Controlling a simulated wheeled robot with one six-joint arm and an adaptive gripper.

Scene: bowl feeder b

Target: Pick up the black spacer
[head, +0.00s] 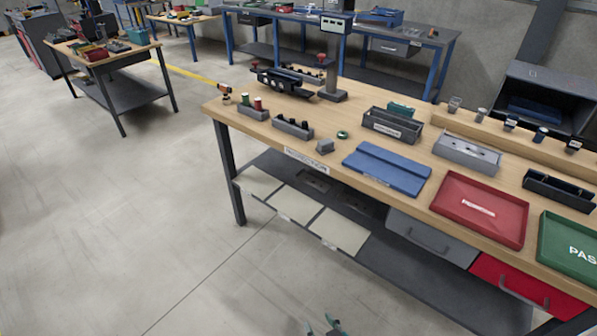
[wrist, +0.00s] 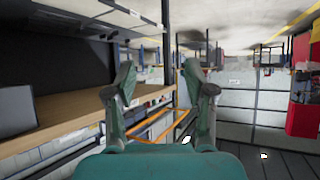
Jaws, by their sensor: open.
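Small black cylinders (head: 291,122) stand in a grey holder (head: 287,130) near the left part of the workbench in the head view. They could be black spacers, but they are too small to tell for certain. More dark pieces (head: 316,72) sit in a holder farther back. My gripper (head: 325,326) shows at the bottom edge of the head view, low in front of the bench and well away from the holders. In the wrist view my gripper (wrist: 160,72) is open, with nothing between its fingers. No spacer can be made out there.
The workbench (head: 225,106) also carries a holder with green and red pieces (head: 254,112), a blue plate (head: 386,169), a red tray (head: 482,209), a green tray (head: 570,240) and grey bins (head: 467,153). A lower shelf (head: 390,255) runs beneath.

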